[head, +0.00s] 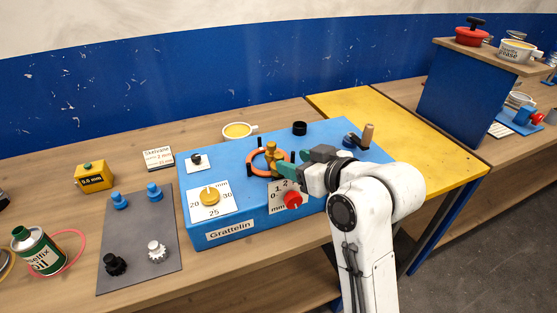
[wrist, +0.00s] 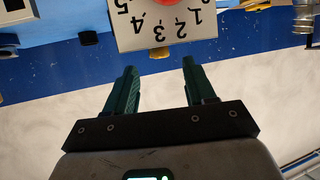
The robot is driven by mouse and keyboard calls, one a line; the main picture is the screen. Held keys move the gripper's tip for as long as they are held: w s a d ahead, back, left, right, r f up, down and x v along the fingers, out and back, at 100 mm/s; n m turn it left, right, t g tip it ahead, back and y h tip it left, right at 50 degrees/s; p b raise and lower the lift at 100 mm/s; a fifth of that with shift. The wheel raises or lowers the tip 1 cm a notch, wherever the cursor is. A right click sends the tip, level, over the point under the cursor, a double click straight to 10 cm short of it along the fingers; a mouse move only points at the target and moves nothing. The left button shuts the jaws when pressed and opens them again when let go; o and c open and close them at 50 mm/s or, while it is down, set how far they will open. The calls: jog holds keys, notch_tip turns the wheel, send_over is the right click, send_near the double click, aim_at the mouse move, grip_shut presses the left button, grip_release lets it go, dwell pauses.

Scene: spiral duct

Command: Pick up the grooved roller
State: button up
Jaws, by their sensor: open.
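On a dark grey mat (head: 145,235) in the head view stand a white ribbed roller (head: 156,251), a black ribbed roller (head: 114,264) and two blue pieces (head: 154,192). I cannot tell for sure which one is the grooved roller. My gripper (head: 283,168) is above the blue machine (head: 240,215), close to its brass rollers (head: 272,157) and red knob (head: 292,200), well right of the mat. In the wrist view my gripper (wrist: 160,85) has its green fingers apart with nothing between them. The mat and its pieces are not in the wrist view.
On the blue machine are a yellow dial (head: 210,197) and an orange ring (head: 255,163). A green oil can (head: 38,251), a yellow block (head: 94,177) and a cup (head: 238,131) stand on the wooden bench. A yellow table (head: 430,150) adjoins at right.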

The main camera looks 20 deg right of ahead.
aim_at(282, 158)
jog(key=shift+p+x, duration=0.35)
jog(key=shift+x, duration=1.95)
grip_shut()
